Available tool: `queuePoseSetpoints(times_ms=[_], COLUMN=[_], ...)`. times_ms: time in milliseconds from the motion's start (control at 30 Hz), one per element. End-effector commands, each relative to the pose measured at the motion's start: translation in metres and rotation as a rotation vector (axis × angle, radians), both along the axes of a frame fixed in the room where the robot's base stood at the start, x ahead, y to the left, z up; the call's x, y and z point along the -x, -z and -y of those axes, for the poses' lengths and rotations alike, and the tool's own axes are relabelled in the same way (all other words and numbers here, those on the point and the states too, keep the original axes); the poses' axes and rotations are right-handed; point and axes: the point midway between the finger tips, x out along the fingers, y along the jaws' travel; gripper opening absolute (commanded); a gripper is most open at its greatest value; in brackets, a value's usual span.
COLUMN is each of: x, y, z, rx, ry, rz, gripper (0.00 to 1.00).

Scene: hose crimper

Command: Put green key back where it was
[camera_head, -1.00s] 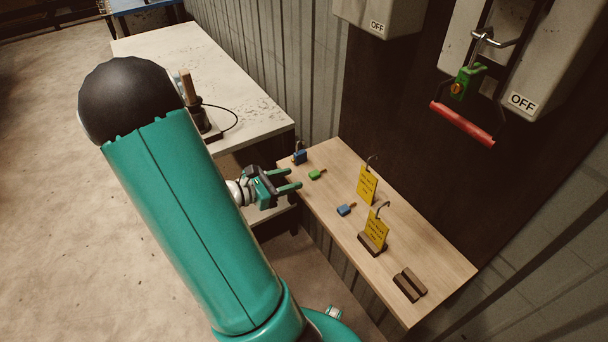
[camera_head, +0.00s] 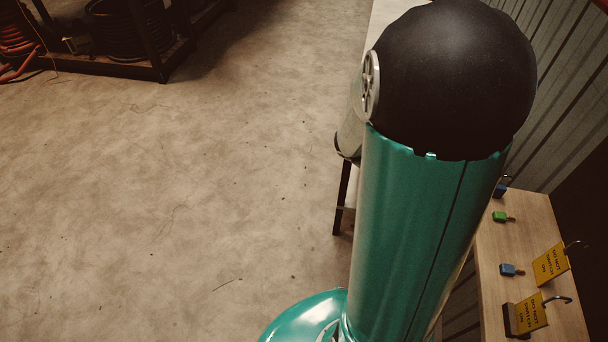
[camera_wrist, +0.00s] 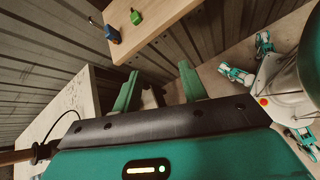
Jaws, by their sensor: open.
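The green key (camera_head: 500,216) lies on the wooden shelf (camera_head: 535,218), near its far end. It also shows in the wrist view (camera_wrist: 136,17), at the top on the shelf's end, beside the blue padlock (camera_wrist: 112,34). My gripper (camera_wrist: 158,84) is open, with nothing between its two green fingers. It is apart from the shelf and the key. In the head view my own arm hides the gripper.
A blue key (camera_head: 510,270) and two yellow tags, one of them the nearer tag (camera_head: 531,315), are on the shelf. A pale worktable (camera_wrist: 60,115) stands left in the wrist view. Open floor (camera_head: 200,170) fills the head view's left. A dark rack (camera_head: 150,45) stands at the back.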

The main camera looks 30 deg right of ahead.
Motion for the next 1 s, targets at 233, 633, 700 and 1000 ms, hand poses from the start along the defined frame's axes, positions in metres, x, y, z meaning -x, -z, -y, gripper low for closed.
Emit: queuePoseSetpoints(times_ms=[233, 633, 700, 1000], x=[-0.038, -0.066, -0.065, -0.062], y=[-0.037, -0.117, -0.13, -0.146], z=[-0.091, -0.246, -0.265, -0.291], rx=[-0.134, -0.525, -0.591, -0.684], ry=[0.092, 0.223, 0.243, 0.273], rz=[0.469, 1.102, 1.171, 1.252], gripper=[0.43, 0.43, 0.43, 0.43])
